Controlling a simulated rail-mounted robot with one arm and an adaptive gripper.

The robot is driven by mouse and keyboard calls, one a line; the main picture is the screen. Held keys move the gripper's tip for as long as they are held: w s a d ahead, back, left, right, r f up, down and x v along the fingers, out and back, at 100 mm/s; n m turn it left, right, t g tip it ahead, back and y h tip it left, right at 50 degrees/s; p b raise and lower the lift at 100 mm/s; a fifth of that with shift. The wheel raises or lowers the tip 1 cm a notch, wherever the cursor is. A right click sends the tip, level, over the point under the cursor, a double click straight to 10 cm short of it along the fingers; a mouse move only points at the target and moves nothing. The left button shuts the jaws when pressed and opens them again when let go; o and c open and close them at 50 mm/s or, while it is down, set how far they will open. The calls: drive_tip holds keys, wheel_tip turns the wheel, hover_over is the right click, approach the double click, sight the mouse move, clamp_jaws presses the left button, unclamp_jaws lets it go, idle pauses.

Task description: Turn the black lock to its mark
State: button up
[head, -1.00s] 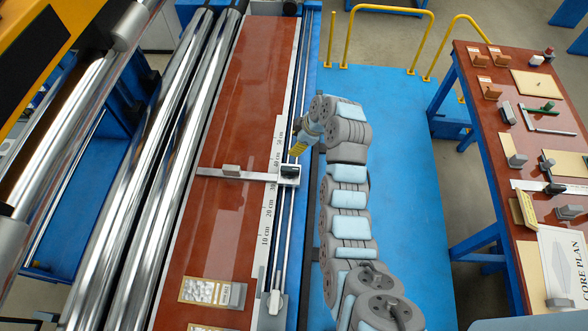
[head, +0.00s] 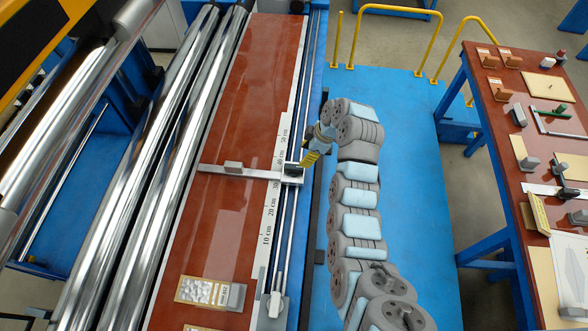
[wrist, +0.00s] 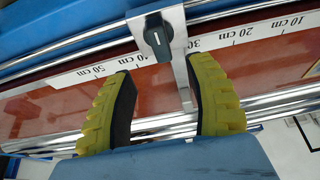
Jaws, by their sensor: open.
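The black lock (wrist: 157,38) is a short knob with a small white line, on the light metal carriage block of the measuring arm. In the wrist view its handle runs nearly up and down, slightly tilted. I cannot make out its mark. In the head view the lock (head: 292,170) is small, at the right end of the crossbar. My gripper (wrist: 163,68) is open, with yellow ribbed fingers with dark inner pads. The lock shows beyond the fingertips, between their lines, and they appear apart from it. In the head view my gripper (head: 308,160) is just right of the lock.
The carriage sits on chrome rails beside a centimetre scale (wrist: 120,66). The crossbar (head: 240,172) reaches left over the red-brown table, carrying a small grey block (head: 233,166). Large chrome rollers (head: 150,170) lie left. A workbench (head: 520,150) with tools stands right.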

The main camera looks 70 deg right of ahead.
sight(295, 166)
drive_tip(key=shift+p+x, duration=1.15)
drive_tip(key=shift+x, duration=3.9)
clamp_jaws()
